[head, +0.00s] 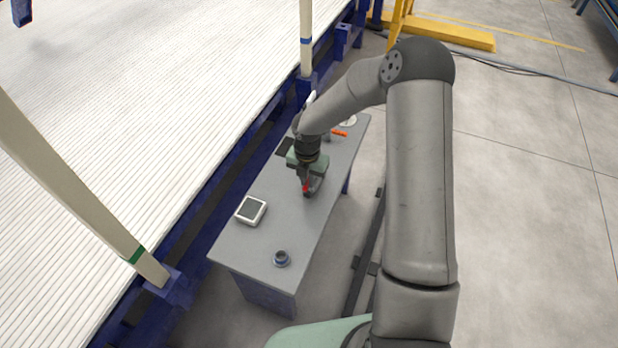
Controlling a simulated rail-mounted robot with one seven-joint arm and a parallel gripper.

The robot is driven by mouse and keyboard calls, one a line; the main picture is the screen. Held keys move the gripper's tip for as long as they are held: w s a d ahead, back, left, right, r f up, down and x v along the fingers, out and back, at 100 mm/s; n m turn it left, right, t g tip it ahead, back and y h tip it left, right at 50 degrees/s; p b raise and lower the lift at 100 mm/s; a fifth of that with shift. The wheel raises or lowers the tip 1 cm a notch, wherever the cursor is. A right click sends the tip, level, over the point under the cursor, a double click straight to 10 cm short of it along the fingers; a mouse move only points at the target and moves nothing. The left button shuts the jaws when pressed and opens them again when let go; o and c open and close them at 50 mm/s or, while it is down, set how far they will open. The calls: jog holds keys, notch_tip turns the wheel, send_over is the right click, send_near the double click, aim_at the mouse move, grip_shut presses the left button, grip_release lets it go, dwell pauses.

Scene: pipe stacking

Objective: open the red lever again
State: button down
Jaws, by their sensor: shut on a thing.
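A small red part (306,188), which looks like the red lever, shows at the tip of my gripper (308,187) above the grey table (235,237). My gripper points down over the middle of the table and is shut on this red part. The fingers and my wrist hide most of it, so the lever's angle and what it is fixed to cannot be made out.
An orange item (340,133) lies at the far end. Stacked white pipes (150,90) with posts border the table on the left.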

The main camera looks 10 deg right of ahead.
jog(key=c, duration=1.4)
grip_release()
jog(key=shift+c, duration=0.2)
notch_tip(320, 180, up, 18)
jog(key=p, duration=0.2)
jog(key=shift+f+p, duration=0.25)
jog(key=shift+p, duration=0.1)
jog(key=s+d+r+m+p, duration=0.1)
jog(key=s+r+m+p, duration=0.2)
jog(key=s+r+m, duration=0.3)
jog(key=s+d+r+m+p, duration=0.2)
jog(key=s+r+m, duration=0.4)
jog(key=s+m, duration=0.7)
jog(key=s+d+r+m+p, duration=0.1)
jog(key=s+r+m+p, duration=0.3)
jog(key=s+m, duration=0.6)
notch_tip(320, 180, up, 3)
jog(key=shift+s+d+f+m, duration=0.2)
jog(key=shift+d+m, duration=0.1)
jog(key=shift+d, duration=0.1)
